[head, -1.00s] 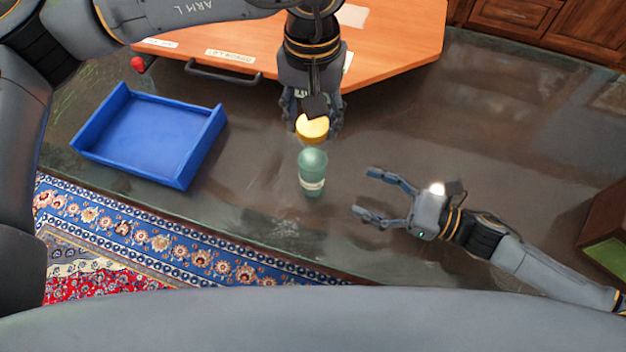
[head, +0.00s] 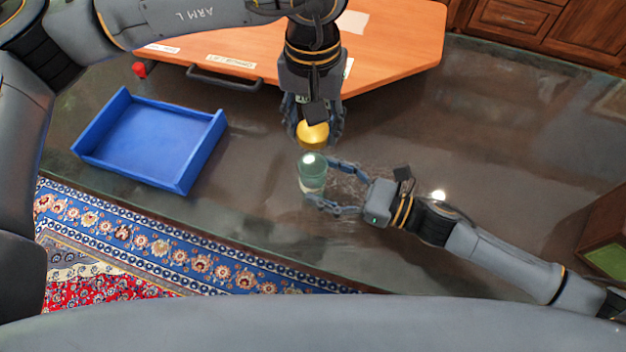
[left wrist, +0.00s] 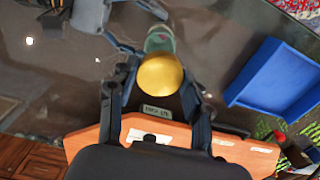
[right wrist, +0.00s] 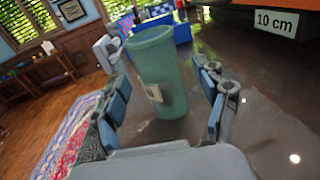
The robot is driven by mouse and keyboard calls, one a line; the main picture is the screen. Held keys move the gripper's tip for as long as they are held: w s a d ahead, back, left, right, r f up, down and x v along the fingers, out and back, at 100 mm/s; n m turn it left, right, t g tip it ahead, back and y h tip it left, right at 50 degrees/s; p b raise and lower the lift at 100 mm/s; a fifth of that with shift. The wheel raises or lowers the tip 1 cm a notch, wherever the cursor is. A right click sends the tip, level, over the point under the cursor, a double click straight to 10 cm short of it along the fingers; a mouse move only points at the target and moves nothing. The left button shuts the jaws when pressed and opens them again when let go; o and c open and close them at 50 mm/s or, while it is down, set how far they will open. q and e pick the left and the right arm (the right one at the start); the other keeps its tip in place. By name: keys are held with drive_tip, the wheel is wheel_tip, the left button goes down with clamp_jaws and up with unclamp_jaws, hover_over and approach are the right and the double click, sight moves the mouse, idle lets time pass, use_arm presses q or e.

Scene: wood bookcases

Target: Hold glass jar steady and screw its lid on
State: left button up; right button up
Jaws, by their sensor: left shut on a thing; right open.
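The green glass jar (head: 312,176) stands upright on the dark tabletop with its top uncovered. In the right wrist view the jar (right wrist: 155,75) stands between the fingers, a pale label on its side. My right gripper (head: 328,182) is open, its fingers on either side of the jar. My left gripper (head: 318,127) is shut on the gold lid (head: 312,135), holding it behind and above the jar. The left wrist view shows the lid (left wrist: 160,74) between the fingers, with the jar (left wrist: 160,38) beyond it, partly covered.
A blue open tray (head: 150,140) lies on the table to the left. An orange board (head: 400,50) with a dark handle (head: 222,78) lies at the back. A patterned rug (head: 130,235) is below the front edge.

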drive_tip(key=shift+x, duration=1.5)
clamp_jaws()
use_arm(q)
drive_tip(key=shift+f, duration=2.5)
